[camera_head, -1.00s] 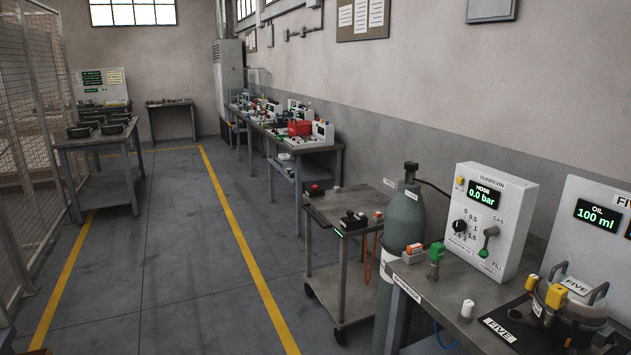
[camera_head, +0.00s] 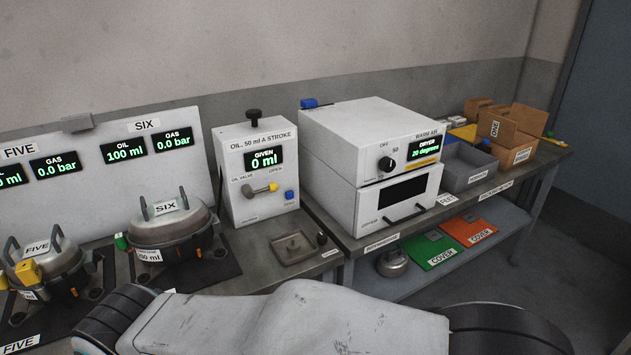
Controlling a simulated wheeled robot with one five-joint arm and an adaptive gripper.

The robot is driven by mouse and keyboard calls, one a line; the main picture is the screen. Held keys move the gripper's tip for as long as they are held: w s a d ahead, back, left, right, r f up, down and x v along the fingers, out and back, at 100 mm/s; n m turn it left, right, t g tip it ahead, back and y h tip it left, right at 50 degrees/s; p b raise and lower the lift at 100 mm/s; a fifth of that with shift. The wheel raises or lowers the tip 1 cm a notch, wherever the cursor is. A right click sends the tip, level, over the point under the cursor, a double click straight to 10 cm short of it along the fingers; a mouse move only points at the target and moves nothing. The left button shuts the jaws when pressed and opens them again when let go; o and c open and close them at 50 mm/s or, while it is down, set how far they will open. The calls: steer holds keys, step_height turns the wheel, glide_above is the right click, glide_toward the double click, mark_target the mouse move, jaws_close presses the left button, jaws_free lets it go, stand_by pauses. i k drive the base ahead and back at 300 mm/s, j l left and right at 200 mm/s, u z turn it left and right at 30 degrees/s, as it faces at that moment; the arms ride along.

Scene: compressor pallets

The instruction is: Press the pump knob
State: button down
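The oil pump is a white box (camera_head: 231,158) labelled "OIL, 50 ml A STROKE", standing on the bench against the wall in the head view. Its black pump knob (camera_head: 254,116) stands up on top of the box. The display (camera_head: 263,159) reads "GIVEN 0 ml". A yellow-handled oil valve lever (camera_head: 262,188) points to the right, and a small blue part (camera_head: 289,195) sits beside it. My white arm link crosses the bottom of the view. My gripper is not in view.
Compressor pots SIX (camera_head: 170,235) and FIVE (camera_head: 47,268) stand left of the pump. A panel (camera_head: 85,190) behind them shows SIX at 100 ml oil, 0.0 bar gas. A small tray (camera_head: 292,247) lies before the pump. A dryer (camera_head: 365,145) stands on its right.

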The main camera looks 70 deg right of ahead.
mark_target(254, 114)
steer(key=k+z, duration=0.1)
steer(key=z, duration=1.8)
steer(key=j, duration=2.85)
steer(key=k, duration=0.05)
